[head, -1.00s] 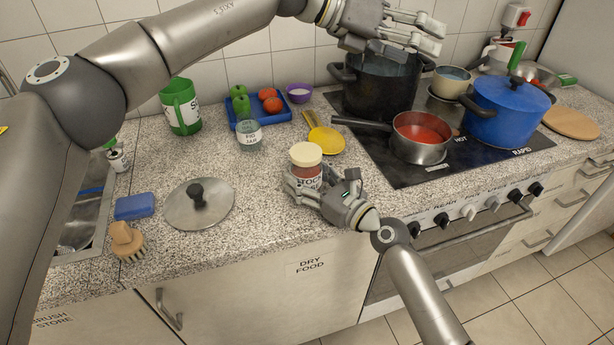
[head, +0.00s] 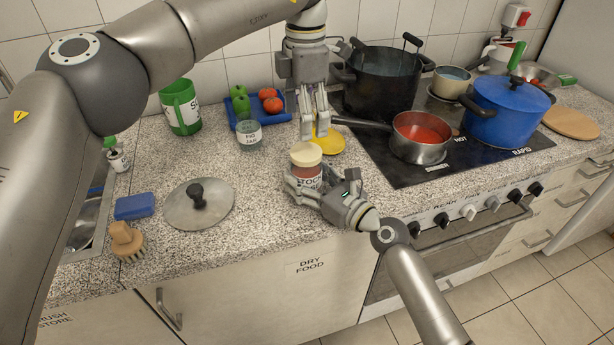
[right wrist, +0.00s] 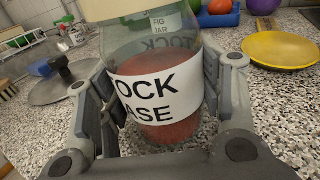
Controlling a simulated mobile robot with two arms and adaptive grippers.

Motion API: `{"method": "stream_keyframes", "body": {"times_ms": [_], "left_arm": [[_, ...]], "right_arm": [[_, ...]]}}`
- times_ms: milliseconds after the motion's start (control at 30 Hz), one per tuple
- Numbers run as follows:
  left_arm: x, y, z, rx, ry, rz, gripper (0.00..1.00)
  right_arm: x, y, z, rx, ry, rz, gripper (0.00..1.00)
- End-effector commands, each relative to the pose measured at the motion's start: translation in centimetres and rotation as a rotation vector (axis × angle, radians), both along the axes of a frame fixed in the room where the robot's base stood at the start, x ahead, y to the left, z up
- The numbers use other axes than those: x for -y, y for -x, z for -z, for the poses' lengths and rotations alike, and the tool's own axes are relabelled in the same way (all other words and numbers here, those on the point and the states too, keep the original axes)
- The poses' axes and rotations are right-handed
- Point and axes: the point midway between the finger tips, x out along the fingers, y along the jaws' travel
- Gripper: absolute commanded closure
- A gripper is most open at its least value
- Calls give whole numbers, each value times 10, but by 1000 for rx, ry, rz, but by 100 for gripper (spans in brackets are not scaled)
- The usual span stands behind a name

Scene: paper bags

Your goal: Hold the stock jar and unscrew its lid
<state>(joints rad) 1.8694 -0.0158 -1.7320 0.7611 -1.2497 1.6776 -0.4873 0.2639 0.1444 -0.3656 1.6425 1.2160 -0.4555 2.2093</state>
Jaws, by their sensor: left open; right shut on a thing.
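The stock jar (head: 307,175) stands on the counter, a glass jar with red contents and a white label, with a cream lid (head: 306,155) on top. My right gripper (head: 302,186) is shut around the jar's body from the front right. In the right wrist view the jar (right wrist: 150,100) sits between both fingers, its label reading partly "OCK" and "ASE". My left gripper (head: 316,138) is open and empty, pointing down above the yellow spoon rest, behind and above the lid and apart from it.
A fig jar (head: 249,136) stands behind left of the stock jar. A yellow spoon rest (head: 330,145) lies under my left gripper. A saucepan (head: 420,138) with red contents is on the hob to the right. A pan lid (head: 215,208) lies left. The front counter is clear.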

Motion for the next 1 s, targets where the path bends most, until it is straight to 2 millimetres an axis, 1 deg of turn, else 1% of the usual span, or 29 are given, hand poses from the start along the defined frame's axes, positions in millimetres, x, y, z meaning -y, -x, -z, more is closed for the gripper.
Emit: {"method": "stream_keyframes", "body": {"times_ms": [33,300,500,700,1000], "left_arm": [[0,0,7,-2,0,1,25],[0,1,47,-3,3,0,25],[0,0,68,-2,4,0,25],[0,0,76,-1,4,0,25],[0,0,77,-1,4,0,25]], "right_arm": [[0,0,0,0,0,0,78],[0,0,0,0,0,0,78],[0,0,0,0,0,0,78],[0,0,0,0,0,0,78],[0,0,0,0,0,0,78]]}}
